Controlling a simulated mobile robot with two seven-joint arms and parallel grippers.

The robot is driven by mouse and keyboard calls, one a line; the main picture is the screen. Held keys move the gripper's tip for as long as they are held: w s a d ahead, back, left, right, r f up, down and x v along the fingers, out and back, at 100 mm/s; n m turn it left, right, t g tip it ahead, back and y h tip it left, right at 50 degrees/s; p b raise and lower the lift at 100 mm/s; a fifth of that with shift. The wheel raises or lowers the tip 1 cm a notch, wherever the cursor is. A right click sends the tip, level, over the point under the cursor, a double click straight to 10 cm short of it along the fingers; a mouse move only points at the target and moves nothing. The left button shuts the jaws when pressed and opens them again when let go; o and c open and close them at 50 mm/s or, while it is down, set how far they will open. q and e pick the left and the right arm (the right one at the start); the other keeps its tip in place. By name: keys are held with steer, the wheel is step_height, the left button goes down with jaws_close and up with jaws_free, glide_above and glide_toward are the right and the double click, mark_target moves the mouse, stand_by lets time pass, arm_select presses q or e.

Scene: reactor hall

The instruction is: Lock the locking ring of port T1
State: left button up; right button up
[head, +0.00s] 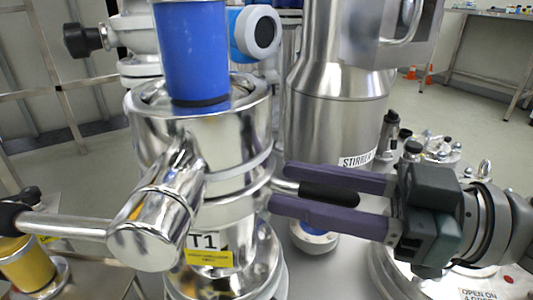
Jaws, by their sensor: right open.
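Port T1 (228,215) is a shiny steel fitting left of centre, with a T1 label (203,241) and a yellow sticker low on its front. Its locking ring (240,183) is a polished band around the middle. A short rod with a black grip (330,194) sticks out from the ring's right side. My right gripper (281,187) comes in from the right. Its two purple fingers are open, one above and one below the black grip, with their tips close to the ring. I cannot tell whether they touch the grip. My left gripper is not in view.
A blue cylinder (192,50) stands in the port's top. A chrome valve body (158,215) with a bar handle juts out front left. A steel stirrer vessel (338,100) stands behind the gripper. Lid fittings (435,148) crowd the right. Floor shows behind.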

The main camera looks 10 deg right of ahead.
steer(key=shift+c, duration=0.2)
jaws_close()
stand_by(1.1)
